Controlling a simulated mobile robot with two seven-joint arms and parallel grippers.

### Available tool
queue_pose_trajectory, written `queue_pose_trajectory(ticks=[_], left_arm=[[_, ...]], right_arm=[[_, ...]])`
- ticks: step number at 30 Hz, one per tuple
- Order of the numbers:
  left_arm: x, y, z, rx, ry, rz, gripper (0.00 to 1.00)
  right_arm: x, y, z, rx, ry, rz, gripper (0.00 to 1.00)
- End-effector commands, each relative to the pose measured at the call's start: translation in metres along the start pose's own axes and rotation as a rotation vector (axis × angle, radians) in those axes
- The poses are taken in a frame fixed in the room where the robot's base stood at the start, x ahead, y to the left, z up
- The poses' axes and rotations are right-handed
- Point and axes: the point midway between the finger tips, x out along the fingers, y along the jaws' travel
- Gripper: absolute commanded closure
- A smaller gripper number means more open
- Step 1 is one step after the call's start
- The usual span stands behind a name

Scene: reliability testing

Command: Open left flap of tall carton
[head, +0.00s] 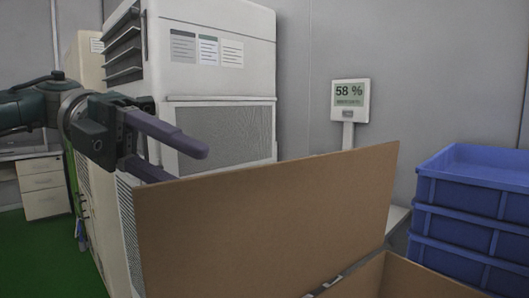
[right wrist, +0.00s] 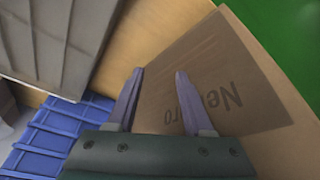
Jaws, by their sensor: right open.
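The tall brown carton fills the lower middle of the head view. One large flap (head: 265,215) stands up, leaning, and part of the carton's inside (head: 395,280) shows at the lower right. My left gripper (head: 188,165) is at the flap's upper left corner, with its two fingers apart. The lower finger's tip is partly hidden behind the flap, and I cannot tell if it touches. My right gripper (right wrist: 160,72) shows only in the right wrist view, open and empty. Its fingers point at a brown cardboard panel (right wrist: 215,75) with upside-down print; contact cannot be told.
Stacked blue crates (head: 470,205) stand at the right; blue plastic (right wrist: 62,135) also shows in the right wrist view. A large white machine (head: 215,80) stands behind the flap. A display on a post (head: 350,100) reads 58 %. Green floor (head: 45,262) is open at the left.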

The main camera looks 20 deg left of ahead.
Motion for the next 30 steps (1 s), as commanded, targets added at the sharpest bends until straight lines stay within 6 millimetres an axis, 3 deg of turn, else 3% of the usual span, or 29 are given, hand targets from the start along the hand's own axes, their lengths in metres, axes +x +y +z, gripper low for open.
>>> queue_pose_trajectory(ticks=[6, 12, 26, 30], left_arm=[[-0.046, 0.002, 0.001, 0.002, -0.007, 0.0, 0.49], [-0.071, 0.001, 0.001, 0.003, -0.004, 0.0, 0.49], [-0.081, 0.0, -0.001, 0.001, 0.0, -0.001, 0.49], [-0.08, 0.0, 0.0, 0.001, 0.0, -0.001, 0.65]], right_arm=[[0.016, 0.0, 0.006, 0.001, -0.003, 0.001, 0.49], [0.02, 0.0, 0.007, 0.001, -0.004, 0.001, 0.49], [0.021, 0.0, 0.008, 0.002, -0.005, 0.002, 0.49], [0.021, 0.0, 0.008, 0.002, -0.005, 0.002, 0.49]])
